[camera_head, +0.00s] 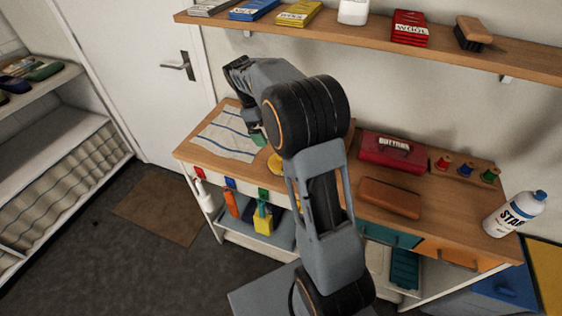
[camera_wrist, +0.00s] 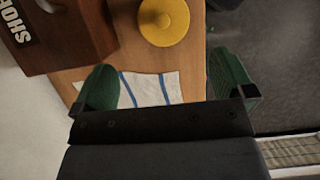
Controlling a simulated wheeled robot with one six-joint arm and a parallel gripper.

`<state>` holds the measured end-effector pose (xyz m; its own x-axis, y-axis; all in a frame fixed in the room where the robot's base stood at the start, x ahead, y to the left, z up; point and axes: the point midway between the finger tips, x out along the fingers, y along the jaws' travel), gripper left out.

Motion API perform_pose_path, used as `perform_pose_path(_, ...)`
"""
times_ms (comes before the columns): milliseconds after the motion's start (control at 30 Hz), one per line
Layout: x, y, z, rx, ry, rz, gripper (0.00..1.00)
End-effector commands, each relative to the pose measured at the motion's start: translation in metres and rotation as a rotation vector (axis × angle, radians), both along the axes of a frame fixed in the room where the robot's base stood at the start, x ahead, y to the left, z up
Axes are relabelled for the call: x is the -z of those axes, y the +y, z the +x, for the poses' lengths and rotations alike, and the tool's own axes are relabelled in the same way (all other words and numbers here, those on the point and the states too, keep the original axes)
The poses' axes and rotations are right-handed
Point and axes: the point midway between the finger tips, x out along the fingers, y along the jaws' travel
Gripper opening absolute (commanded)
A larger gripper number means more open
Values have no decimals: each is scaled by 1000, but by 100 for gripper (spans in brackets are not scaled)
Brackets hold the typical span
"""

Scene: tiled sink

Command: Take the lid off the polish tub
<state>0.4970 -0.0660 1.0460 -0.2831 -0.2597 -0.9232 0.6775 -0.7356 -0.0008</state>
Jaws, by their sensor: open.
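The polish tub is the round yellow thing at the top middle of the wrist view, seen from above; its yellow lid (camera_wrist: 176,32) has a small round knob in the middle. In the head view a bit of yellow (camera_head: 274,165) shows on the bench beside my arm, and the rest is hidden. My gripper (camera_wrist: 163,64) is open and empty, its two green fingers apart. The tub lies beyond the fingertips, roughly centred between them, not touching them. In the head view my gripper (camera_head: 258,138) is over the bench, mostly hidden by my wrist.
A brown box marked "SHOE" (camera_wrist: 65,38) stands left of the tub in the wrist view. A striped cloth (camera_head: 226,137) lies on the bench's left end. A red button box (camera_head: 392,150), brown case (camera_head: 390,197) and starch bottle (camera_head: 515,213) stand right. A shelf (camera_head: 370,37) runs above.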

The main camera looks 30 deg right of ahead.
Motion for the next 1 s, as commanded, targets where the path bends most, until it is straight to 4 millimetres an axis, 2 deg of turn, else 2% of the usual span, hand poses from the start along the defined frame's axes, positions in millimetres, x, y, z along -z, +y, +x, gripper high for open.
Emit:
perform_pose_path(100, 21, -6, -7, 1, 4, 0, 100)
perform_pose_path(300, 48, -14, -15, 2, 2, 1, 100)
perform_pose_path(567, 61, -17, -19, 3, 1, 1, 100)
perform_pose_path(833, 94, -23, -30, 3, 1, 0, 100)
perform_pose_path(1000, 105, -26, -34, 2, -1, 1, 100)
